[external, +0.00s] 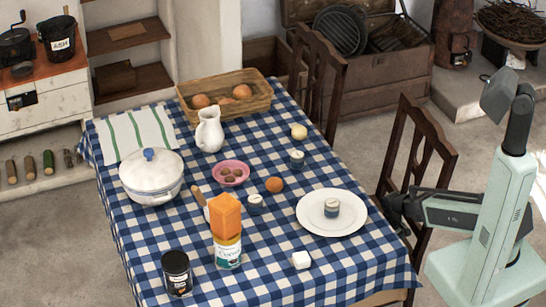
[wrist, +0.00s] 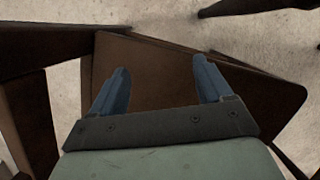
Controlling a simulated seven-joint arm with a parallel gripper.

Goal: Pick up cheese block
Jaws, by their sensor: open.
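An orange block (external: 225,215), which looks like the cheese block, appears to rest on top of a labelled can (external: 228,253) near the front of the table in the external view. A small white cube (external: 301,260) lies on the cloth to its right. My gripper (external: 393,212) is at the table's right edge by a chair, well to the right of the orange block. In the wrist view my gripper (wrist: 157,88) is open with blue fingers apart and nothing between them. The wrist view shows no cheese, only brown wood and floor.
A white plate (external: 332,228) with a small jar stands between my gripper and the orange block. A black can (external: 177,273), a white pot (external: 151,178), a pink bowl (external: 231,182) and a jug (external: 209,130) stand around. A wooden chair (external: 418,147) is close to my gripper.

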